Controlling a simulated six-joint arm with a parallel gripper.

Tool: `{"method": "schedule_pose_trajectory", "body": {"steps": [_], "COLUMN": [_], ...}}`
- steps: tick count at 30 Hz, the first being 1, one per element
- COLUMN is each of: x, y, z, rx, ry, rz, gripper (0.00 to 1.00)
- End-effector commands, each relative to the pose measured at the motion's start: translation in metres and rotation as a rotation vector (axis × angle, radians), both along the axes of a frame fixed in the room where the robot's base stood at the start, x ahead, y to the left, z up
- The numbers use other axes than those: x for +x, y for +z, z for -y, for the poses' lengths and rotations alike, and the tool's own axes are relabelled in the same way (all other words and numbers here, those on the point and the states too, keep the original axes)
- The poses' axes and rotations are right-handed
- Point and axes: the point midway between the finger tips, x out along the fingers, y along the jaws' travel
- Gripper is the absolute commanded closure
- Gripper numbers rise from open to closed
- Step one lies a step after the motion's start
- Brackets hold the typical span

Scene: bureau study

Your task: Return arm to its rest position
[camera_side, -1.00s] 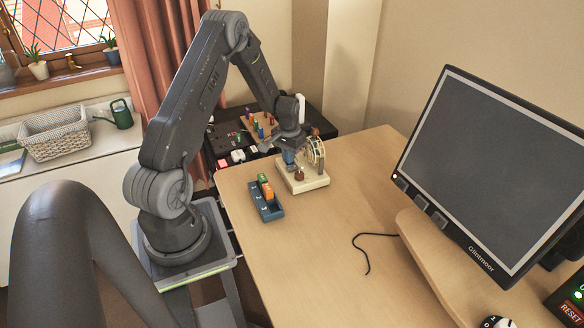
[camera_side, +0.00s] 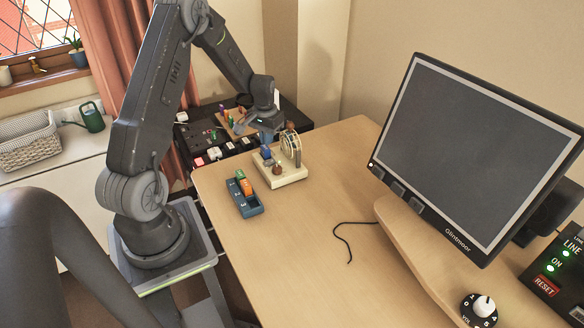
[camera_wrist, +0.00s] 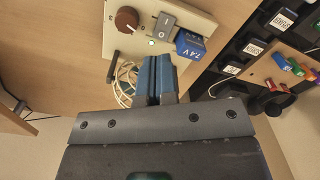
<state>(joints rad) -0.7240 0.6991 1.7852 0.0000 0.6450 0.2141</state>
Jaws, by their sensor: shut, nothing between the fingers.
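My gripper (camera_side: 268,136) is in the air above the back of the cream device (camera_side: 291,179) at the desk's far left corner. In the wrist view its two blue-grey fingers (camera_wrist: 155,60) are together with nothing between them. The cream device (camera_wrist: 117,38) there shows a brown knob (camera_wrist: 127,18), a grey rocker switch (camera_wrist: 166,21) and a blue block marked 7.4 V (camera_wrist: 190,44). My gripper appears apart from them. The arm is bent, with its elbow high at the top of the side view.
A blue tray (camera_side: 250,210) with green and orange blocks lies in front of the device. A dark unit with labelled keys (camera_side: 214,153) and a rack of coloured pegs (camera_side: 235,122) stand behind. A monitor (camera_side: 475,150) stands at right. The middle of the desk (camera_side: 300,230) is clear.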

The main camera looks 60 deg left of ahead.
Motion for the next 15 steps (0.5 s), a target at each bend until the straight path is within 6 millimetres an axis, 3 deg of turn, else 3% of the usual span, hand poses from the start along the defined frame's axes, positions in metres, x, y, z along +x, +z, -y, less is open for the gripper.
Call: {"method": "schedule_pose_trajectory", "body": {"steps": [7, 11, 15], "x": [0.014, 0.004, -0.019], "y": [0.101, 0.149, 0.192], "z": [0.077, 0.126, 0.178], "rx": [0.066, 0.092, 0.112], "ry": [-0.115, -0.182, -0.253], "rz": [0.092, 0.147, 0.211], "gripper": [1.0, 1.0, 1.0]}}
